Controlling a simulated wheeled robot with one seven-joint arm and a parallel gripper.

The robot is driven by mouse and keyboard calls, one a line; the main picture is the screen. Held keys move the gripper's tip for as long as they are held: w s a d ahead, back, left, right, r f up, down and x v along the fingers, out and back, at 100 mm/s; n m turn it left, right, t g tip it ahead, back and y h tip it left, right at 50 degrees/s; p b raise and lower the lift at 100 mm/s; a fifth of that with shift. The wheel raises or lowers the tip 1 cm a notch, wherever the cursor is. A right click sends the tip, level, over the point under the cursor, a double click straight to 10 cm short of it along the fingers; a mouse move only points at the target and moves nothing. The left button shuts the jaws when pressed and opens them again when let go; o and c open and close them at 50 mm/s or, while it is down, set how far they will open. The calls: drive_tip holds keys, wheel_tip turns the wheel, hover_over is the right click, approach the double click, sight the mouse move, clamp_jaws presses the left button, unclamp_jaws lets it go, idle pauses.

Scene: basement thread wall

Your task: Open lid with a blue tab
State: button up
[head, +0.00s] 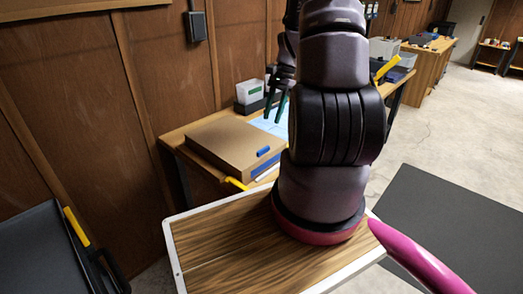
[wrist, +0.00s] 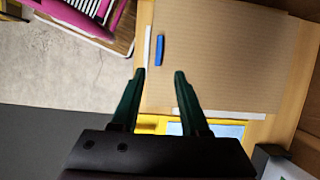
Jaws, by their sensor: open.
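A flat brown cardboard box with its lid down (head: 230,140) lies on a wooden table. The blue tab (head: 263,151) is on its front side, near the right end. In the wrist view the lid (wrist: 225,60) fills the upper middle, and the blue tab (wrist: 160,50) lies near its left edge. My gripper (wrist: 160,76) is open and empty, with its two dark green fingers pointing toward the box and the tab a little beyond the fingertips. In the head view my gripper (head: 276,106) is behind the box's far right side, partly hidden by my arm.
A white container with green contents (head: 249,92) stands behind the box on the table (head: 175,137). A yellow strip (head: 237,184) shows at the table's front. A wooden wall (head: 165,60) rises on the left. Open concrete floor (head: 440,130) lies to the right.

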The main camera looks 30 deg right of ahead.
sight(264, 149)
drive_tip(key=x, duration=1.1)
drive_tip(key=shift+s+f, duration=0.15)
drive_tip(key=shift+f, duration=0.05)
clamp_jaws()
idle(1.0)
